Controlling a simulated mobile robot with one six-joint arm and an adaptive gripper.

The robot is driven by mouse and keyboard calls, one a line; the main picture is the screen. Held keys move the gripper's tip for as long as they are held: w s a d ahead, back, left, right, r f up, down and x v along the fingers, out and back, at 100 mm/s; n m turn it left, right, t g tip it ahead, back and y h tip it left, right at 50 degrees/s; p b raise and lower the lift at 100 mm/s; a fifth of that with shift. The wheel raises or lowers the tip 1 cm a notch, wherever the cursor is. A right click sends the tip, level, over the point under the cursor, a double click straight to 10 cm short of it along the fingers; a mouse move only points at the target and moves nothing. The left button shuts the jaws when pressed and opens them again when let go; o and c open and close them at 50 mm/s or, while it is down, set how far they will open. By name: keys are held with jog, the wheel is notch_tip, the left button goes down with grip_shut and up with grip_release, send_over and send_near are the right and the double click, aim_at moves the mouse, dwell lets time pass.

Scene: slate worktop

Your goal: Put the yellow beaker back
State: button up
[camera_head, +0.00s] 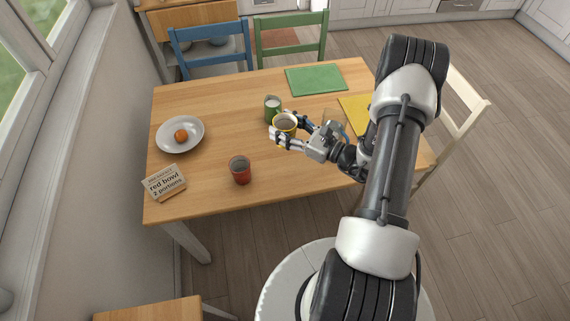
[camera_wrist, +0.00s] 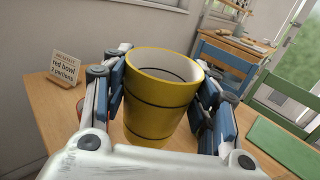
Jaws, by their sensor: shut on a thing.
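The yellow beaker (camera_wrist: 158,100) is upright between the blue finger pads of my gripper (camera_wrist: 160,105) in the wrist view. It has dark rings around it and a pale inside. In the head view the yellow beaker (camera_head: 285,121) shows in my gripper (camera_head: 287,130), right of the table's middle. My gripper is shut on it from both sides. I cannot tell whether its base touches the table. A yellow mat (camera_head: 355,112) lies on the right part of the table, partly hidden by my arm.
A green beaker (camera_head: 272,108) stands close behind the yellow one. A red beaker (camera_head: 240,172) stands near the front edge. A grey plate (camera_head: 171,142) with an orange ball (camera_head: 181,135), a sign (camera_head: 164,183) and a green mat (camera_head: 316,79) are also on the table. A clear container (camera_head: 334,121) stands beside my gripper.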

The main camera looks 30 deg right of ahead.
notch_tip(320, 180, down, 17)
jog(key=b, duration=0.4)
jog(key=shift+r+b, duration=0.1)
jog(key=shift+b, duration=0.3)
jog(key=o, duration=0.7)
jog(key=shift+f, duration=0.25)
jog(key=o, duration=0.5)
jog(key=shift+r, duration=0.1)
jog(key=shift+r, duration=0.1)
